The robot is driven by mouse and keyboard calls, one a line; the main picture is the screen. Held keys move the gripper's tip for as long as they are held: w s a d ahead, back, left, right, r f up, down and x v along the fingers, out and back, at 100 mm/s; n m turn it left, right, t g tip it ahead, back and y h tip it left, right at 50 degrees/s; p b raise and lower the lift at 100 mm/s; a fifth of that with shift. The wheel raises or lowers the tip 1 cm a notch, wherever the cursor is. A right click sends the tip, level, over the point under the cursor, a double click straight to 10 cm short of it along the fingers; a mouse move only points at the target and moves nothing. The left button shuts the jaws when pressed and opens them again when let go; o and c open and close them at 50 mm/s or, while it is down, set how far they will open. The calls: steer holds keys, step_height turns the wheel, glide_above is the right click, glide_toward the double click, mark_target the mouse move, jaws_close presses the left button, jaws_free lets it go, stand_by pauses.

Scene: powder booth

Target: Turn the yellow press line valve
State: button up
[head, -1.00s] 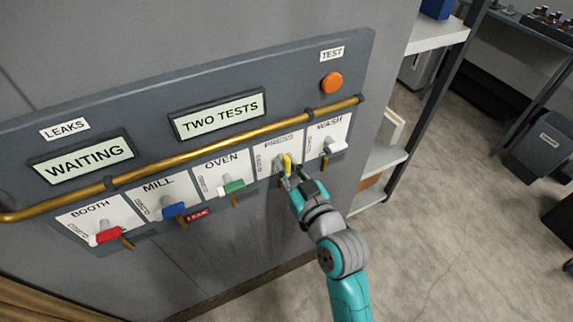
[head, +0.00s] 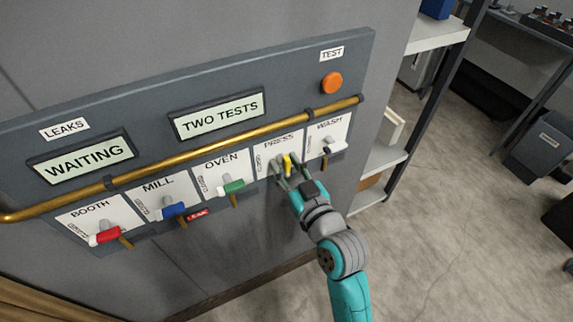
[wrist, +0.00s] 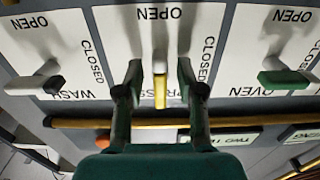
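The yellow press line valve (head: 287,163) is on the white PRESS plate of the wall panel, under the brass pipe. In the wrist view its yellow handle (wrist: 160,92) runs up and down the picture, on the side of its grey stem away from the word OPEN. My gripper (head: 289,172) is at this valve. In the wrist view my gripper (wrist: 160,78) is open, with one dark green finger on each side of the handle and visible gaps between. The word PRESS is partly hidden there by my gripper.
The brass pipe (head: 220,141) runs just above the plates. A red leak tag (head: 198,215) is under MILL. Displays read WAITING (head: 85,158) and TWO TESTS (head: 218,115). Shelves (head: 390,160) stand to the right.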

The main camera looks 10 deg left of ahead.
steer(key=v, duration=1.2)
steer(key=shift+w, duration=0.1)
steer(key=shift+f, duration=0.1)
steer(key=s+d+f+m+h, duration=0.35)
steer(key=s+d+f, duration=0.25)
steer(key=s+d, duration=0.3)
steer(key=s+d+f+m+h, duration=0.3)
steer(key=s+d+f+h, duration=0.3)
steer(key=s, duration=0.5)
steer(key=s+d, duration=0.2)
steer(key=s, duration=0.8)
steer(key=shift+s+d+r, duration=0.3)
steer(key=shift+s+r, duration=0.05)
steer(key=shift+s, duration=0.05)
steer(key=shift+m+h, duration=0.25)
